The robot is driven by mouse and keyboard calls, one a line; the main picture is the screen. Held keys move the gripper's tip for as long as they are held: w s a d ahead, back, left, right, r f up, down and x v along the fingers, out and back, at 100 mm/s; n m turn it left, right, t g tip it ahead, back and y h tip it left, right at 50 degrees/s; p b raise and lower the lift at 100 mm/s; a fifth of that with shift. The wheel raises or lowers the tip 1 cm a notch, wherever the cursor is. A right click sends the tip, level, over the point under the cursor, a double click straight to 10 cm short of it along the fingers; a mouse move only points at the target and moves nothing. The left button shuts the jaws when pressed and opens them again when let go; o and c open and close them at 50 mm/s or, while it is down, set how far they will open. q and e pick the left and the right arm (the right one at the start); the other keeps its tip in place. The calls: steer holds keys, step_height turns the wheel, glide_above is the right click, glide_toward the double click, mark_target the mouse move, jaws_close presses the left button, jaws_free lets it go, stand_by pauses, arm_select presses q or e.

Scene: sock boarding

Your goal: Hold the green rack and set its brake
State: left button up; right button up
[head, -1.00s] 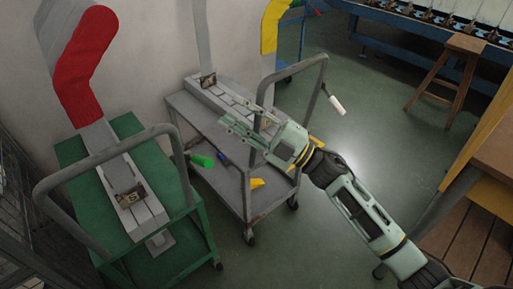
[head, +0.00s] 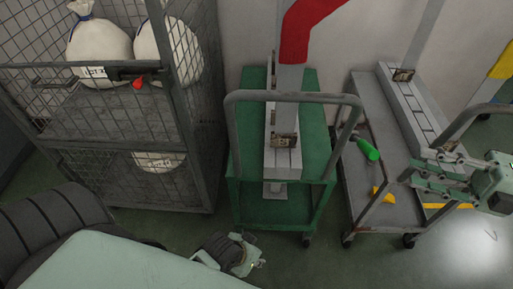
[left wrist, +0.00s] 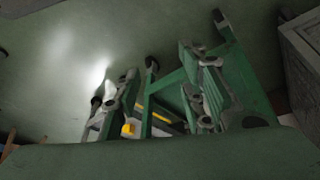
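The green rack (head: 327,120) is a green trolley with a grey tube handle (head: 295,97), in the middle of the head view. It carries a grey board with a red sock (head: 300,35). A dark caster (head: 307,242) shows at its front right foot; I cannot make out the brake or its setting. My left gripper (head: 254,266) is low in front of the rack, apart from the handle. In the left wrist view its fingers (left wrist: 162,105) are spread, with green rack frame (left wrist: 235,60) beyond. My right gripper (head: 414,168) is open and empty over the grey trolley.
The grey trolley (head: 352,190) stands right of the rack, holding a green bottle (head: 367,149) and a yellow thing (head: 383,195). A wire cage (head: 190,150) with white sacks (head: 98,53) stands close on the left. Floor in front is partly free.

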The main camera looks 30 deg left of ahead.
arm_select(q)
steer(key=w+d+r+n+t+h, duration=0.25)
steer(key=w+d+n+t, duration=0.25)
steer(key=w, duration=0.3)
steer(key=n+t+y, duration=0.7)
steer(key=n+y, duration=0.4)
steer(key=n, duration=0.8)
glide_toward(251, 164)
steer(key=shift+w+a+f, duration=0.2)
steer(key=shift+w+f, duration=0.2)
steer(key=shift+w, duration=0.1)
steer(key=shift+w+a+f, duration=0.15)
steer(key=shift+w+f, duration=0.3)
steer(key=shift+w, duration=0.1)
steer(key=shift+w+a+r+y, duration=0.15)
steer(key=shift+w+a+y, duration=0.05)
steer(key=shift+w+y, duration=0.1)
steer(key=x, duration=0.7)
steer(key=shift+w, duration=0.15)
steer(key=shift+c, duration=0.4)
jaws_close()
